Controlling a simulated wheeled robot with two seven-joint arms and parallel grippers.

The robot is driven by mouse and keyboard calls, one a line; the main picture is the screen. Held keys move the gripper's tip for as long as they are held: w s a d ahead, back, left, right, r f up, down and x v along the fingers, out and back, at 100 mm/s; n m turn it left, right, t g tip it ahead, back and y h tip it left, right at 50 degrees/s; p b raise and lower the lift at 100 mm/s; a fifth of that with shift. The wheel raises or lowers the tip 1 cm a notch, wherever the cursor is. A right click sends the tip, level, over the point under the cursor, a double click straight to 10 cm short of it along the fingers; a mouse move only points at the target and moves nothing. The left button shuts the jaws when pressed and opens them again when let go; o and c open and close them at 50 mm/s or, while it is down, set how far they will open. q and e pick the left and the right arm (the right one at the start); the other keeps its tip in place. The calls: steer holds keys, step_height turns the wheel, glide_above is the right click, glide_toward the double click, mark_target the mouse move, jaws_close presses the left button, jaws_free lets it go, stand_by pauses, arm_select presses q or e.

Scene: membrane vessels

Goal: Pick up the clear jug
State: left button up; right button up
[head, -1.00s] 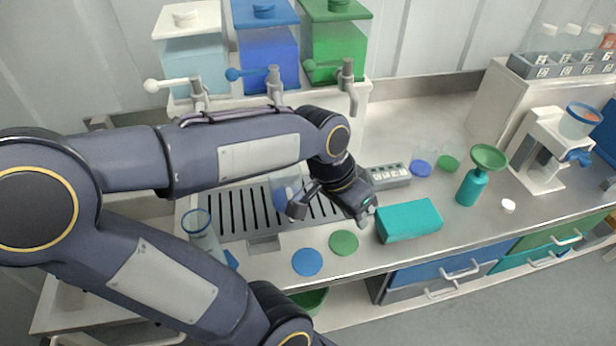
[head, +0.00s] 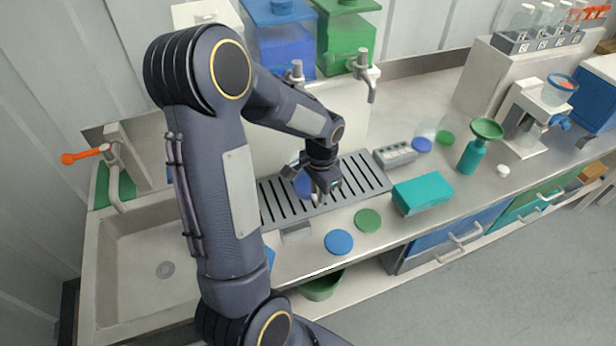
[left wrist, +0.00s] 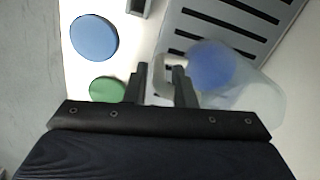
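The clear jug (head: 302,187) stands on or over the slotted metal tray (head: 368,178), partly hidden behind my left gripper (head: 308,185) in the head view. In the left wrist view the see-through jug (left wrist: 255,98) has a blue round base and a pale handle (left wrist: 157,80). The fingers of my left gripper (left wrist: 160,82) are apart, with the handle between them. One finger appears to be inside the handle loop, and a small gap shows at the other. My right gripper is not in view.
A blue disc (head: 339,241) and a green disc (head: 367,219) lie in front of the tray. A teal box (head: 422,193), a grey block (head: 395,155) and a teal bottle with green funnel (head: 472,155) stand to the right. A sink (head: 150,250) is at left.

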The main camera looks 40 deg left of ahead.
arm_select(q)
steer(key=shift+f, duration=0.5)
jaws_close()
steer(key=shift+r, duration=0.1)
